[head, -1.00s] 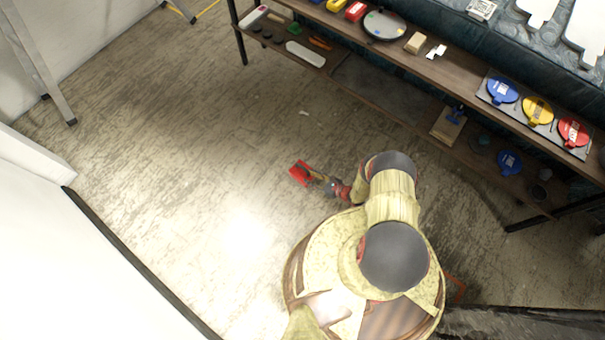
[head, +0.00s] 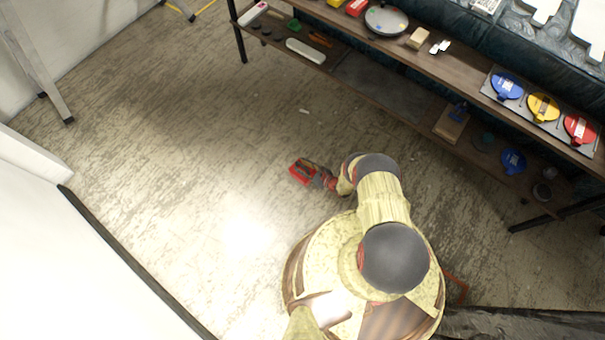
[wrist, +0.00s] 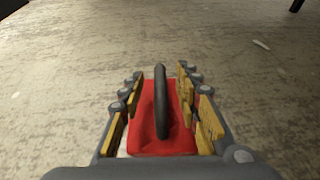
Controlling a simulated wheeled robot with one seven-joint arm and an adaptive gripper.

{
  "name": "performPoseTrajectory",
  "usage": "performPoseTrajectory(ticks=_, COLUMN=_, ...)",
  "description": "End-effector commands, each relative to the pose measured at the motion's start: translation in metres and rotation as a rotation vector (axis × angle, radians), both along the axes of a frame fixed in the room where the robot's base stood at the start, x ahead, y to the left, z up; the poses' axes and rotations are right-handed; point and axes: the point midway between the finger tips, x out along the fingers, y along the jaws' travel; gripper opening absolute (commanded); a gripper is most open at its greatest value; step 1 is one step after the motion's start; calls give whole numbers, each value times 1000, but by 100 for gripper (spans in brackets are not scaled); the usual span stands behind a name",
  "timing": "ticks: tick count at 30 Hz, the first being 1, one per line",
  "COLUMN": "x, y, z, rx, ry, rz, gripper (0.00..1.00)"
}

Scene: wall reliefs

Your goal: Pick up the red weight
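The red weight (head: 299,175) is a red block with a dark arched handle. In the head view it is low over the floor, at the end of my arm. In the wrist view the weight (wrist: 149,143) lies between the two rows of yellow-padded fingers of my gripper (wrist: 160,108), with its handle rising along the middle. The fingers are apart, one row on each side. A thin light gap shows beside the left fingers; the right fingers are very close to the block. Its underside is hidden.
A wooden shelf unit (head: 385,87) at the upper right carries coloured discs, blocks and tools on two levels. A white surface (head: 80,270) with a dark edge is at the lower left. A ladder leg (head: 50,90) stands at the upper left.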

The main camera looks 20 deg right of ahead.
Motion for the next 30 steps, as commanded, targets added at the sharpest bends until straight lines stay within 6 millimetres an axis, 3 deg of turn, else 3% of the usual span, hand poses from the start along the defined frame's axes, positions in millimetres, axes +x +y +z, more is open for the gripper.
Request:
performPoseTrajectory(ticks=4, x=0, y=0, z=1, rx=0, ry=-1, rz=0, gripper=33)
performPoseTrajectory(ticks=21, x=0, y=0, z=1, rx=0, ry=-1, rz=0, gripper=0)
performPoseTrajectory(ticks=30, x=0, y=0, z=1, rx=0, ry=-1, rz=0, gripper=0)
